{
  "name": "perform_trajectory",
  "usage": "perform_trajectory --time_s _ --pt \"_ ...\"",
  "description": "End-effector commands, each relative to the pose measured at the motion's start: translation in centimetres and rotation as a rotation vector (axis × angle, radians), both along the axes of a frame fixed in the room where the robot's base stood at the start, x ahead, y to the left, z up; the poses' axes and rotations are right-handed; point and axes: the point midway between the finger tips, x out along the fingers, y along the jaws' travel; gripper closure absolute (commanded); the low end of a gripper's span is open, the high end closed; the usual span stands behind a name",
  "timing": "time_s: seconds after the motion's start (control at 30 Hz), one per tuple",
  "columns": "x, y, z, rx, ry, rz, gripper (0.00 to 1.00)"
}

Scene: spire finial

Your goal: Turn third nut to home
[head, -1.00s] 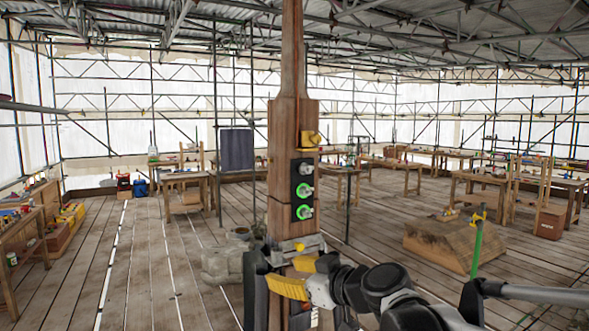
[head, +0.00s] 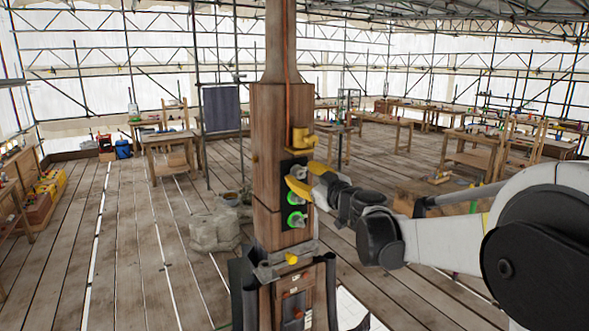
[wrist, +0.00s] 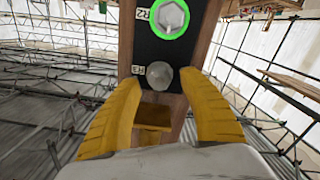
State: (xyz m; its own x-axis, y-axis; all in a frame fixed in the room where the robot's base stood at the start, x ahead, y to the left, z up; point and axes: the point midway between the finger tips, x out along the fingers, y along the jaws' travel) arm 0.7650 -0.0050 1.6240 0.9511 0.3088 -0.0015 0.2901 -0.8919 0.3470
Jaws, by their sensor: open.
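A dark panel (head: 286,165) is on the side of a wooden post (head: 266,185). In the head view, two nuts with lit green rings sit on it, the middle nut (head: 295,198) and the bottom nut (head: 296,219). The top nut is mostly hidden behind my gripper (head: 299,180). The wrist view shows this grey nut (wrist: 162,79) with no green ring visible, between the open yellow fingers of my gripper (wrist: 159,88). A gap shows on each side, so the fingers look apart from it. The green-ringed middle nut (wrist: 171,16) is beyond the fingertips.
A yellow fitting (head: 303,139) juts from the post just above the panel. A grey collar (head: 287,258) with a yellow knob surrounds the post lower down. Pale sacks or stones (head: 214,231) lie left of the post. Workbenches stand farther back; much floor is open.

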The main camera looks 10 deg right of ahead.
Motion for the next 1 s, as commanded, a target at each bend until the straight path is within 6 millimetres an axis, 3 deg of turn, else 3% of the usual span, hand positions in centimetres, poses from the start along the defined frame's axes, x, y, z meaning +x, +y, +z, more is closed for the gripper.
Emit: perform_trajectory --time_s 0.2,0.5,0.53,0.67,0.7,1.0 --pt "2.2 0.7 0.1 0.000 0.000 0.000 0.50" --pt "2.4 0.8 0.0 0.000 0.000 0.000 0.50" --pt "2.4 0.8 0.0 0.000 0.000 0.000 0.54" --pt "2.4 0.8 0.0 0.000 0.000 0.000 0.94" --pt "2.4 0.8 0.0 0.000 0.000 0.000 1.00" --pt "2.4 0.8 0.0 0.007 0.002 0.000 1.00"
